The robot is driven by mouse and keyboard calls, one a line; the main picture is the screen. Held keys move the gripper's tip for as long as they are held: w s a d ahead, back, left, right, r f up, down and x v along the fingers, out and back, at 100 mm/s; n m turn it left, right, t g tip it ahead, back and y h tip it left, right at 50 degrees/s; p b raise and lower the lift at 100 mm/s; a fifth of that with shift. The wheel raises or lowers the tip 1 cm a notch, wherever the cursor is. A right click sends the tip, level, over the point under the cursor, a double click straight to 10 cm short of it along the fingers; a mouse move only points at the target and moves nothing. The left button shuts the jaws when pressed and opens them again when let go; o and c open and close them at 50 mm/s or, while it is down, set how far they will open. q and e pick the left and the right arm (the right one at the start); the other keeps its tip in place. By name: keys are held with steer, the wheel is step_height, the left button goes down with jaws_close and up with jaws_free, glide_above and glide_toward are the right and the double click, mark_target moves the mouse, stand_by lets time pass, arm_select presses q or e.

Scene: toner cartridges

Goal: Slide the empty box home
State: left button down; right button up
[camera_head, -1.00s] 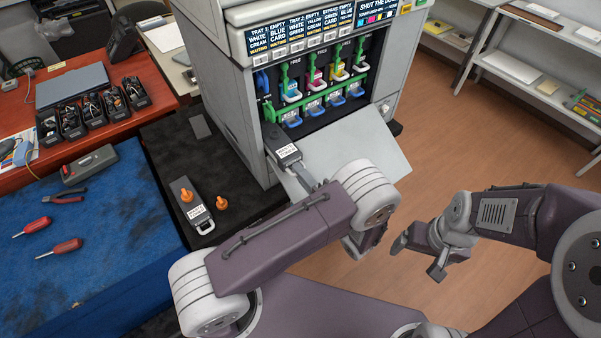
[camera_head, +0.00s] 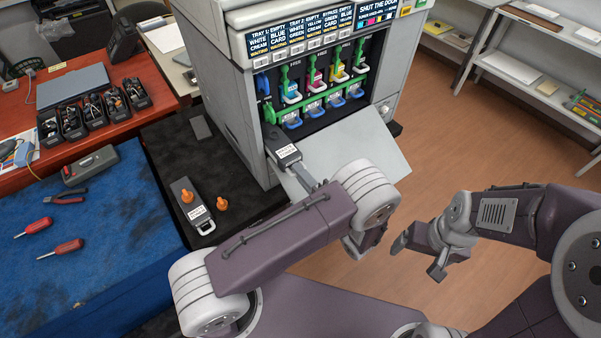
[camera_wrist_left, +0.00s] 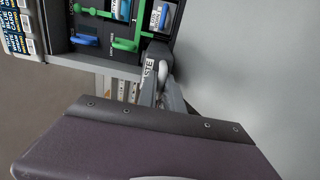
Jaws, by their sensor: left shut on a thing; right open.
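A dark grey box (camera_head: 281,143) with a white label lies lengthwise at the lower left of the printer's open front. Its far end is inside the dark bay, and its near end sticks out over the lowered door. My left gripper (camera_head: 305,180) is shut on its near end. The wrist view shows the box (camera_wrist_left: 158,50) and my left gripper's fingers (camera_wrist_left: 164,92) at its light handle. How deep the box sits is hidden. A second labelled box (camera_head: 184,220) lies on the black surface left of the printer. My right gripper (camera_head: 420,250) is open and empty over the floor.
The printer's lowered door (camera_head: 365,150) spreads below the bay. Coloured cartridges with green levers (camera_head: 325,85) fill the bay right of the box. One orange plug (camera_head: 187,196) is on the second box, another (camera_head: 222,204) beside it. A blue mat (camera_head: 100,240) with tools lies left.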

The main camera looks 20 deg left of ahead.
mark_target(276, 145)
arm_select(q)
steer(key=shift+r+p, duration=0.4)
steer(key=shift+r, duration=0.15)
steer(key=shift+w+a, duration=0.25)
steer(key=shift+a, duration=0.1)
steer(key=p+x, duration=0.1)
steer(key=x, duration=1.1)
steer(key=shift+f, duration=0.25)
steer(key=c, duration=1.4)
jaws_free()
steer(key=shift+s, duration=0.15)
steer(key=shift+f, duration=0.1)
